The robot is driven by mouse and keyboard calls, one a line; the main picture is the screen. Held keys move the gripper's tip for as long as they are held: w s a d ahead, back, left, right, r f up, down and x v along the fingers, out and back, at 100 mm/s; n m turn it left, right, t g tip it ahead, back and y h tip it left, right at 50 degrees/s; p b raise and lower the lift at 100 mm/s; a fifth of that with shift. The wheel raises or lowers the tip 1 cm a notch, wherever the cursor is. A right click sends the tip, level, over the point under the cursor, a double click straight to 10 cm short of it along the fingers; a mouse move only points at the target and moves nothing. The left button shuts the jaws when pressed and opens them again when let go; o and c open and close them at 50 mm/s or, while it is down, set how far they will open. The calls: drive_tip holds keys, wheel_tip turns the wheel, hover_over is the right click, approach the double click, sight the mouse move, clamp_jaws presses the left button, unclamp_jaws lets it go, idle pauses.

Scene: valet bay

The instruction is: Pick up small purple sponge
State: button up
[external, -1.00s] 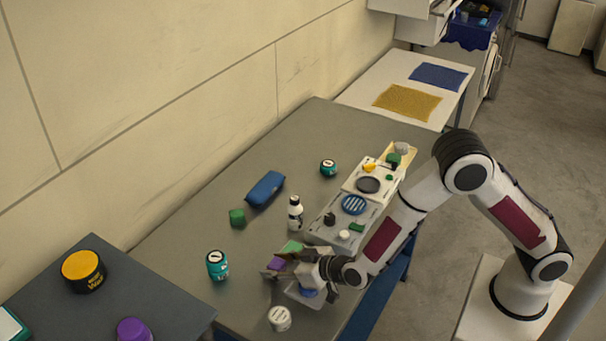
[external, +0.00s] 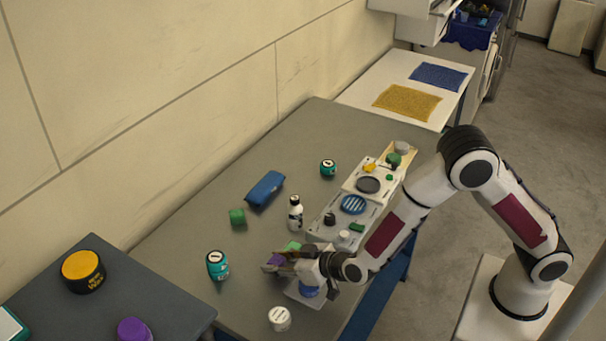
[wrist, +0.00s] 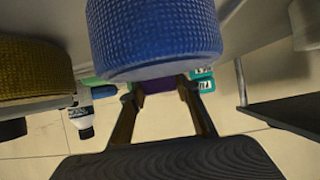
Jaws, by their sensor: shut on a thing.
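The small purple sponge (external: 277,261) shows at the tips of my gripper (external: 273,264) in the external view, near the front of the grey table. My gripper is shut on it. In the wrist view the purple sponge (wrist: 158,86) sits between the two fingertips, and a large blue round textured thing hides much of it. I cannot tell whether the sponge touches the table.
A blue round thing (external: 309,290) sits on a white tray under my gripper. A green piece (external: 293,246) is just behind the fingers. A white jar (external: 280,318), a teal jar (external: 217,264) and a white bottle (external: 295,212) stand nearby.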

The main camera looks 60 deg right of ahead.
sight(276, 259)
drive_tip(key=shift+r, duration=4.4)
